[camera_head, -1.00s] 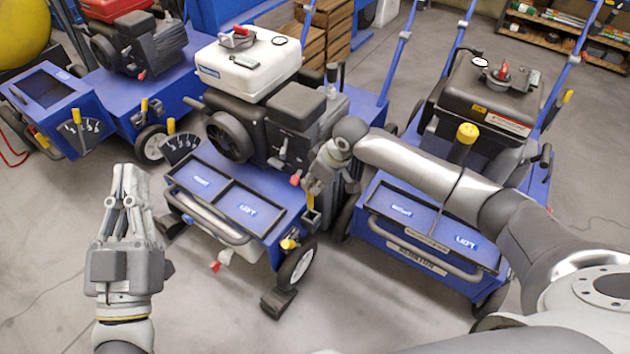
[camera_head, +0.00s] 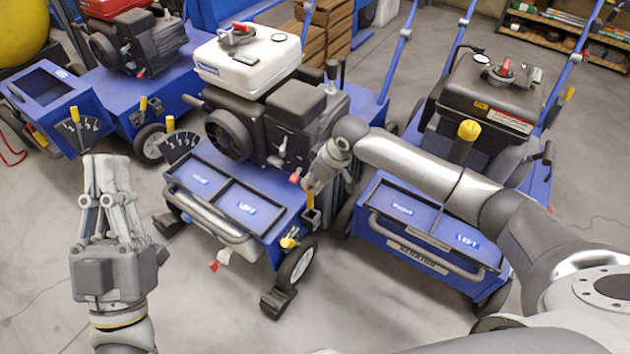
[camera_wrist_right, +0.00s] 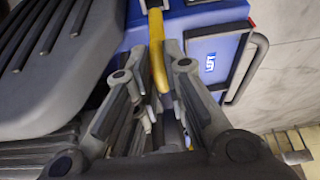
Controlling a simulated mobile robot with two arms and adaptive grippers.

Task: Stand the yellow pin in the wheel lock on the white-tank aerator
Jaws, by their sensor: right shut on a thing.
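The white-tank aerator (camera_head: 247,65) stands in the middle of the head view, with a blue deck and a black wheel (camera_head: 297,263) at its front right. My right gripper (camera_head: 311,187) is beside the deck's right edge, shut on the yellow pin. The pin (camera_wrist_right: 158,60) shows between the fingers (camera_wrist_right: 158,75) in the right wrist view; its far end lies over the blue deck.
A dark-tank blue aerator (camera_head: 490,95) stands at right, under my right arm. Another blue aerator (camera_head: 120,75) is at back left. A yellow knob (camera_head: 288,243) is near the middle machine's front wheel. The floor in front is clear.

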